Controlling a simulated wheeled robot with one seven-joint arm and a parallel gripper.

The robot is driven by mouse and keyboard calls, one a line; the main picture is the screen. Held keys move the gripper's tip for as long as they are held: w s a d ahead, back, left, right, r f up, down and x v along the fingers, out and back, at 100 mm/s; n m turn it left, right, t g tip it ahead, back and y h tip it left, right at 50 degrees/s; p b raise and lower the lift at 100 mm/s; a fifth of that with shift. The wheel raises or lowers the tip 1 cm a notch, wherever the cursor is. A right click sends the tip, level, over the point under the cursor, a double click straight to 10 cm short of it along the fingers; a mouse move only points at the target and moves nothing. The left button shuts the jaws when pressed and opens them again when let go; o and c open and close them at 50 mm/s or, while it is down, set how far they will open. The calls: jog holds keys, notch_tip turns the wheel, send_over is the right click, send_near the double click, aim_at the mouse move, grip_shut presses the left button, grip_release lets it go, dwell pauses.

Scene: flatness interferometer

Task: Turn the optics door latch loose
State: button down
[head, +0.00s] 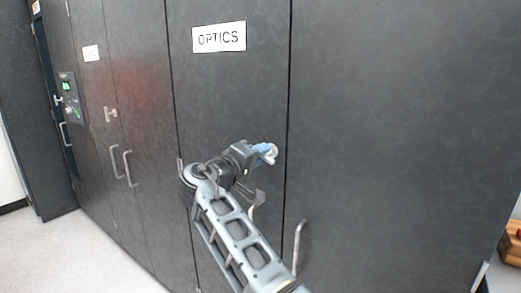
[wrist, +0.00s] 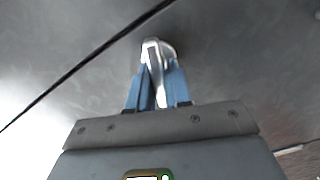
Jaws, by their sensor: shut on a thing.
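The optics door (head: 225,95) is a dark grey panel with a white OPTICS label (head: 219,37) near its top. The latch is a small silver handle (wrist: 153,58) on the door; in the head view it shows partly at the fingertips (head: 271,152). My gripper (head: 264,151) is at the latch, its blue fingers closed around the silver handle. In the wrist view the gripper (wrist: 157,85) has the handle between its fingers. My fingers cover part of the latch. The door appears closed, flush with its neighbours.
A silver pull handle (head: 299,245) stands out at the lower right of the optics door. Another latch (head: 110,114) and pull handles (head: 129,168) are on doors to the left, by a control panel (head: 69,98). Pale floor (head: 85,255) is clear at lower left.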

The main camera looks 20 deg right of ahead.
jog(key=shift+f+n+p, duration=0.1)
jog(key=shift+n+p, duration=0.7)
jog(key=shift+n, duration=0.9)
jog(key=c, duration=1.1)
grip_release()
jog(key=shift+c, duration=0.2)
jog(key=shift+a, duration=0.1)
jog(key=b+v, duration=0.1)
jog(key=v, duration=0.6)
jog(key=shift+s+a+b, duration=0.2)
jog(key=shift+a+b, duration=0.05)
jog(key=shift+b, duration=0.15)
jog(key=shift+f, duration=0.1)
